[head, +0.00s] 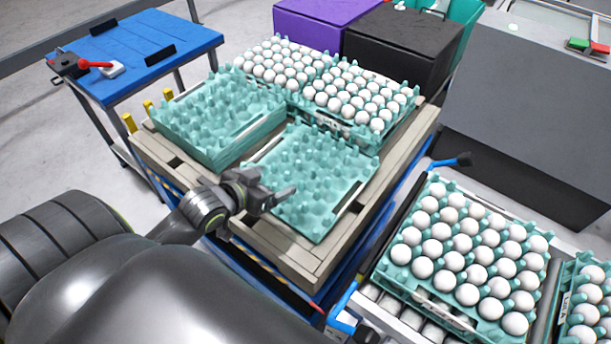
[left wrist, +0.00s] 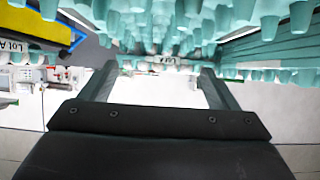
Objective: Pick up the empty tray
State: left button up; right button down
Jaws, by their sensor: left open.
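An empty teal egg tray (head: 312,212) lies on the near corner of the wooden pallet (head: 290,250). A taller stack of empty teal trays (head: 222,150) sits behind it to the left. My left gripper (head: 278,187) is at the near-left edge of the nearer tray, open, with nothing seen between its fingers. In the left wrist view the two fingers (left wrist: 158,72) are spread apart, and teal tray cups (left wrist: 180,25) fill the top of the picture. I cannot tell whether a finger touches the tray. My right gripper is not in view.
Trays full of white eggs (head: 340,120) stand at the back of the pallet. Another egg-filled tray (head: 432,290) is on a conveyor at the lower right. A blue table (head: 130,50) stands back left; purple (head: 315,22) and black (head: 400,45) boxes are behind.

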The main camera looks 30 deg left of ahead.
pick_arm(q)
send_over(306, 171)
jog(key=s, duration=0.4)
jog(key=f, duration=0.6)
jog(key=shift+w+d, duration=0.2)
jog(key=shift+d, duration=0.15)
jog(key=shift+r, duration=0.1)
jog(key=c, duration=1.4)
jog(key=shift+c, duration=0.2)
